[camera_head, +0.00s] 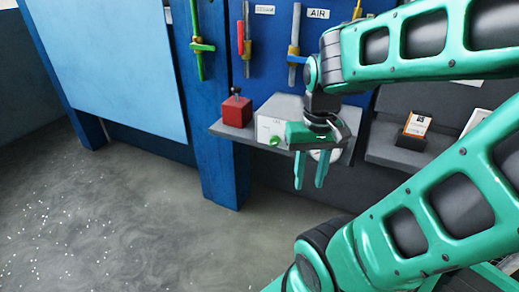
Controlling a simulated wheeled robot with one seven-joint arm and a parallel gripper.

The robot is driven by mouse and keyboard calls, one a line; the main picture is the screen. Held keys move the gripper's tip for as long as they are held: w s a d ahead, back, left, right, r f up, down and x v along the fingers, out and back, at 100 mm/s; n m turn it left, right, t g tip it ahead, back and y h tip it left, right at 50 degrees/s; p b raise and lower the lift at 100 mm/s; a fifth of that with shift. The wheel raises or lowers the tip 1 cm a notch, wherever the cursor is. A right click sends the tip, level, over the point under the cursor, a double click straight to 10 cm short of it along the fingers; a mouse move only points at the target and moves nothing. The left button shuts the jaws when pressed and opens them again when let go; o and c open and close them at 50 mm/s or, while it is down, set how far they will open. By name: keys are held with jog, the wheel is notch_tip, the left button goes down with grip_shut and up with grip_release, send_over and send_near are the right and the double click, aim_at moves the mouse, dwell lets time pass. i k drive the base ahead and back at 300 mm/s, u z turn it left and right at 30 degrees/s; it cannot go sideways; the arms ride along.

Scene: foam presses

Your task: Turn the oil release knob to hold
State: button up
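I cannot tell for sure which control is the oil release knob, as no readable label names it. A white control box (265,128) on a grey ledge bears a small green knob (275,141) low on its front; its lettering is too small to read. A red box (237,112) with a dark knob on top (236,91) stands to its left. My gripper (309,187) hangs in front of the ledge, right of the green knob. Its two teal fingers point down, apart and with nothing between them. The gripper body hides the right part of the ledge and part of a pale round shape there (324,155).
The floor (110,210) at left is open.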

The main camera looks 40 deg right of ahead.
aim_at(275, 141)
jog(key=k, duration=1.4)
jog(key=z, duration=0.7)
jog(key=i, duration=1.65)
jog(key=z, duration=0.1)
